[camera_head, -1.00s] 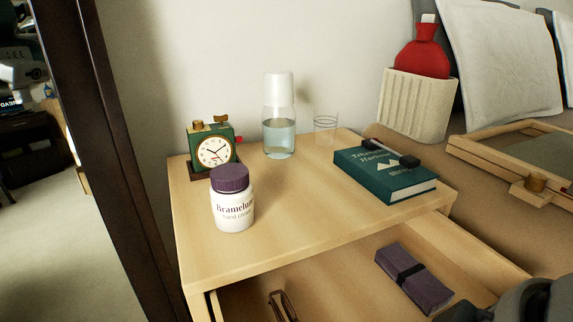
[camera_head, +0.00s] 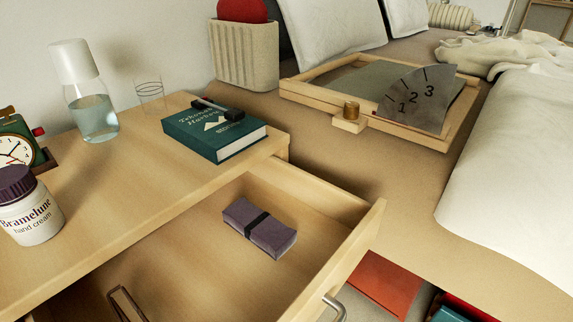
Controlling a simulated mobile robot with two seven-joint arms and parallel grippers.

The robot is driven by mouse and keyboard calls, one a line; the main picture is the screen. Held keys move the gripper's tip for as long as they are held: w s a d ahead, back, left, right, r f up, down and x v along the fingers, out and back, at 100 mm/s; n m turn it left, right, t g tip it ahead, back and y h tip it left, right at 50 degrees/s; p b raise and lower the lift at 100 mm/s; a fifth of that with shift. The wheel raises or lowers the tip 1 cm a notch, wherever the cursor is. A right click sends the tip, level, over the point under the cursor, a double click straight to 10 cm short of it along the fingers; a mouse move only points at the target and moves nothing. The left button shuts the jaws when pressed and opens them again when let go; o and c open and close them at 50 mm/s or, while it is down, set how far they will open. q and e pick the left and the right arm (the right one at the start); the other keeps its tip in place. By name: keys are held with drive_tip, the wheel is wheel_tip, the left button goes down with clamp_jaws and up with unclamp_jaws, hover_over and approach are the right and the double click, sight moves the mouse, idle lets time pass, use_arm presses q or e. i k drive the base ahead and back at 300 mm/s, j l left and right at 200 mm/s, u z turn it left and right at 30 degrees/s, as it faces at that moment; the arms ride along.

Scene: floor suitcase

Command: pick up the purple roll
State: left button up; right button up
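The purple roll (camera_head: 260,228) is a flat, folded purple bundle with a dark band around its middle. It lies on the floor of the open drawer (camera_head: 355,245), near the drawer's back right part, and its top is fully in view. Neither of my grippers shows in the head view.
A green book (camera_head: 215,138) with a dark object on top lies on the nightstand above the drawer. A hand cream jar (camera_head: 30,210), a clock (camera_head: 18,150), a carafe (camera_head: 95,115) and a glass (camera_head: 150,95) stand there too. Glasses (camera_head: 125,302) lie in the drawer's front left. A wooden tray (camera_head: 310,92) rests on the bed.

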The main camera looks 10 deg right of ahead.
sight(273, 238)
drive_tip(key=i+j+u, duration=0.15)
drive_tip(key=u, duration=0.2)
drive_tip(key=i+j+u, duration=0.1)
drive_tip(key=i+u, duration=0.25)
